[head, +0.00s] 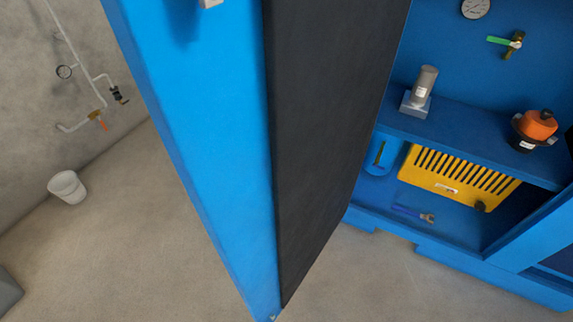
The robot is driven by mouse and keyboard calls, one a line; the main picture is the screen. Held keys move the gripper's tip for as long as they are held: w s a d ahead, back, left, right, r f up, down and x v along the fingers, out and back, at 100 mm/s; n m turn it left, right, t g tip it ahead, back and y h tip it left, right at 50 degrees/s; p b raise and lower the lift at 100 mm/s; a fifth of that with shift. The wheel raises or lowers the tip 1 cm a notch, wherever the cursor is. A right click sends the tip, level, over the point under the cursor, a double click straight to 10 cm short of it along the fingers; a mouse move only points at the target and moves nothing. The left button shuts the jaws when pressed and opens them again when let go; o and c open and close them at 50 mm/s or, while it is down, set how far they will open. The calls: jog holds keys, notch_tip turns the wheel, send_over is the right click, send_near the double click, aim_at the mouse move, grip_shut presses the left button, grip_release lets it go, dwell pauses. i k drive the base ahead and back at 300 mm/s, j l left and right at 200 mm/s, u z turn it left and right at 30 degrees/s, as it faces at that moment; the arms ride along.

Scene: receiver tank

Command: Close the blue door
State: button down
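The blue door (205,110) stands open, close in front of me in the head view. Its bright blue edge face and its dark inner lining (325,110) both show, and its lower corner points down near the bottom middle. The blue cabinet (455,70) behind it, to the right, is open and its inside shows. A small grey fitting (210,3) on the door is cut off by the top edge of the picture. My gripper is not in the picture.
In the cabinet are a yellow slotted panel (450,175), an orange-topped device (537,125), a grey cylinder (421,88), a gauge (475,8), a green-handled valve (505,42) and a wrench (413,213). A white bucket (67,187) stands by the left wall. The floor (140,240) between is clear.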

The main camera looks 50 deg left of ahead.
aim_at(266, 113)
jog(key=i+u, duration=0.1)
jog(key=u, duration=0.35)
jog(key=i+u, duration=0.1)
jog(key=u, duration=0.35)
jog(key=i+u, duration=0.1)
jog(key=u, duration=0.35)
jog(key=i+l, duration=0.15)
jog(key=i, duration=0.3)
jog(key=i+l, duration=0.15)
jog(key=i, duration=0.25)
jog(key=k+j, duration=0.8)
jog(key=j, duration=1.15)
jog(key=i+j, duration=0.3)
jog(key=i, duration=0.2)
